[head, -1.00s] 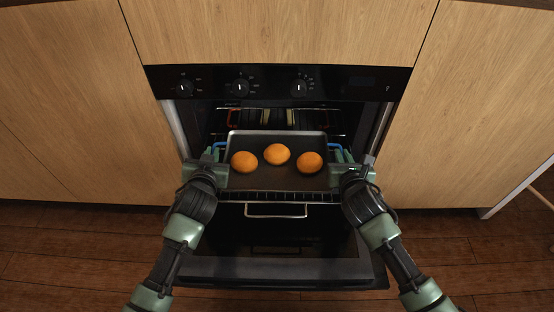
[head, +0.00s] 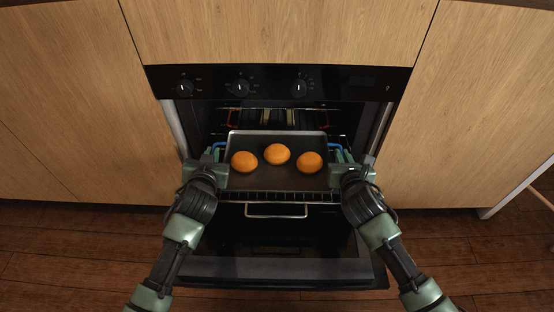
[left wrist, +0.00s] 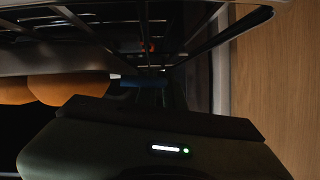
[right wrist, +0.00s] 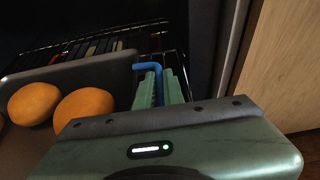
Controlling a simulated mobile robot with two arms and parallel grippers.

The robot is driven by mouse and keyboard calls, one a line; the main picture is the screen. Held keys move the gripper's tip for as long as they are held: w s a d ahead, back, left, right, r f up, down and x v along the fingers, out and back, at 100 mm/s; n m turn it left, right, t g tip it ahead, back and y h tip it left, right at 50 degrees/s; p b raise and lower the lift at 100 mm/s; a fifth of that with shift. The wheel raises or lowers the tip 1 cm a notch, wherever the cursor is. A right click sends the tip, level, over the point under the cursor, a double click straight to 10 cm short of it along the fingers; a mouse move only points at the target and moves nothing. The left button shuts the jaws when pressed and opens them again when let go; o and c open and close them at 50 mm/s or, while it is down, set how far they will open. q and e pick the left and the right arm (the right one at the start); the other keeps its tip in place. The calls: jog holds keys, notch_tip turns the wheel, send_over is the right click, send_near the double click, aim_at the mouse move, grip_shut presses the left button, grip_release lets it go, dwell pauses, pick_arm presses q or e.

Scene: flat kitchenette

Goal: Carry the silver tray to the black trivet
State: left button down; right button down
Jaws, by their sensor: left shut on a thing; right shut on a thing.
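The silver tray (head: 276,180) carries three round orange-brown buns (head: 277,154). It is at the open oven's mouth, above the oven rack; whether it touches the rack I cannot tell. My left gripper (head: 214,156) is shut on the tray's left blue handle, which shows dimly in the left wrist view (left wrist: 142,82). My right gripper (head: 342,157) is shut on the right blue handle (right wrist: 150,67), clearly seen between its green fingers in the right wrist view. The tray looks level. The black trivet is not in view.
The black oven's door (head: 270,267) hangs open below the tray. The wire rack (head: 275,197) juts out under the tray's front edge. Knobs (head: 240,87) line the panel above. Wooden cabinet fronts (head: 470,120) flank the oven; brown floor (head: 60,265) lies in front.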

pick_arm(q)
jog(key=shift+r, duration=0.15)
pick_arm(e)
jog(key=shift+r, duration=0.15)
